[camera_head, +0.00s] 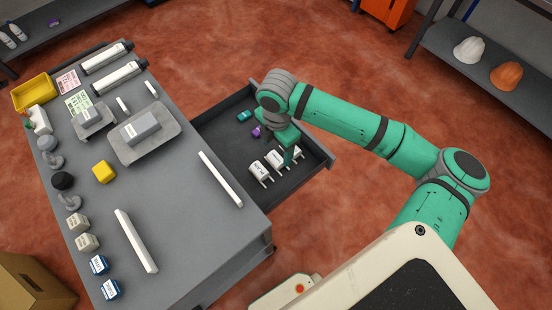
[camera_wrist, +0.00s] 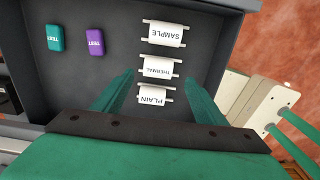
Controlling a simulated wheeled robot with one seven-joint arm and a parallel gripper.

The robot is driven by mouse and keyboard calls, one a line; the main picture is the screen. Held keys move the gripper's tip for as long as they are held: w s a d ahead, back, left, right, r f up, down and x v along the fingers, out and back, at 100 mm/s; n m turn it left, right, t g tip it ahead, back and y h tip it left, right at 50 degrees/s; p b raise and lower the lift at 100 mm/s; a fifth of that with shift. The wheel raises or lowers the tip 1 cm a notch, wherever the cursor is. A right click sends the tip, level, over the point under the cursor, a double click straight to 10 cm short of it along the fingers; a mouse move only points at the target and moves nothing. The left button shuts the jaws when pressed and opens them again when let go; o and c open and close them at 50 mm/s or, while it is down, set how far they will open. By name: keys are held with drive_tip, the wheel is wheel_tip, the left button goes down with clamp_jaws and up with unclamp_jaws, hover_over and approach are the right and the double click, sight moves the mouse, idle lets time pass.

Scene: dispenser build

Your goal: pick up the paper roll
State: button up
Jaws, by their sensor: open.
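Three white paper rolls lie in a row in an open dark drawer (camera_head: 223,150). In the wrist view they are labelled PLAIN (camera_wrist: 153,98), THERMAL (camera_wrist: 157,70) and SAMPLE (camera_wrist: 164,34). In the head view I see one roll (camera_head: 260,172), another beside it (camera_head: 274,160), and a third partly hidden by my gripper. My gripper (camera_wrist: 160,88) is open and empty, with its green fingers pointing down over the drawer. In the wrist view the PLAIN roll appears between the fingers. Whether the fingertips are level with the roll cannot be told.
A teal box (camera_wrist: 54,38) and a purple box (camera_wrist: 95,42) lie in the drawer beside the rolls. The drawer walls stand around them. The grey worktop (camera_head: 175,205) at the left holds many parts. Bare red floor (camera_head: 350,190) surrounds the drawer's outer side.

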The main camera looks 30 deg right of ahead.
sight(276, 158)
drive_tip(key=shift+w+f, duration=0.2)
drive_tip(key=shift+f, duration=2.45)
drive_tip(key=c, duration=1.3)
drive_tip(key=shift+r, duration=0.1)
drive_tip(key=shift+r, duration=0.5)
wheel_tip(276, 158, up, 2)
drive_tip(key=shift+r, duration=0.15)
drive_tip(key=s+a+r, duration=0.1)
drive_tip(key=s+r, duration=0.2)
drive_tip(key=s, duration=0.1)
drive_tip(key=s+a+r, duration=0.2)
drive_tip(key=s+r, duration=0.1)
drive_tip(key=s, duration=0.1)
drive_tip(key=s+a+r, duration=0.2)
drive_tip(key=s+r, duration=0.1)
drive_tip(key=s, duration=0.2)
drive_tip(key=shift+s+a+r, duration=0.1)
drive_tip(key=shift+a+r, duration=0.05)
drive_tip(key=shift+r, duration=0.15)
